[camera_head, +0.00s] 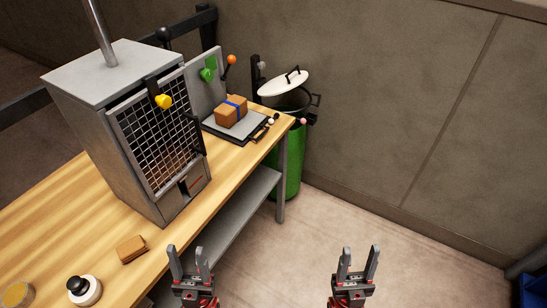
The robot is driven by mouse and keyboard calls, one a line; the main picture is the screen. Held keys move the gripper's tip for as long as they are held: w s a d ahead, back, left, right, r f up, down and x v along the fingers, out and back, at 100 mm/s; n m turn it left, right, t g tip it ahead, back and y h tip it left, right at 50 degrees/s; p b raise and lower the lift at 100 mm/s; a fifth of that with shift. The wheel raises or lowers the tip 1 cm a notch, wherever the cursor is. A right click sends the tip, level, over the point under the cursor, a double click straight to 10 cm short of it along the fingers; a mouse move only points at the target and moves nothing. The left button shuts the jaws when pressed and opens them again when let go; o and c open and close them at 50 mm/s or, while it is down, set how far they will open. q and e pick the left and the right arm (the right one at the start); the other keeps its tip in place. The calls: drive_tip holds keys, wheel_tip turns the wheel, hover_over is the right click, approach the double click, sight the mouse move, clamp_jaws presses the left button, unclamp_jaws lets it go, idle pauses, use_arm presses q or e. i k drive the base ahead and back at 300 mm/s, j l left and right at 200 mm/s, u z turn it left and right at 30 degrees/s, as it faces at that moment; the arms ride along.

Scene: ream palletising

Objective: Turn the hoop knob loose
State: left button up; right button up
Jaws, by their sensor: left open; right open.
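I cannot tell for certain which knob is the hoop knob. A green lobed knob (208,68) sits on an upright grey plate behind the wrapped brown package. A yellow knob (163,101) is on the front of the grey mesh-fronted cabinet. A green bin (290,172) stands past the table's end, with a dark rim and a small pink ball (303,121) at its side. My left gripper (189,262) is open and empty in front of the table edge. My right gripper (358,262) is open and empty over the floor. Both are apart from every knob.
The wooden table (60,215) carries the cabinet (110,130), a brown block (131,248) and a black-and-white round item (84,289). The package (231,111) with a blue band sits on a dark-edged platform. A white lid (284,83) tilts above the bin.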

sight(262, 65)
drive_tip(key=i+l+u, duration=0.25)
drive_tip(key=i+l, duration=1.45)
drive_tip(key=i, duration=0.2)
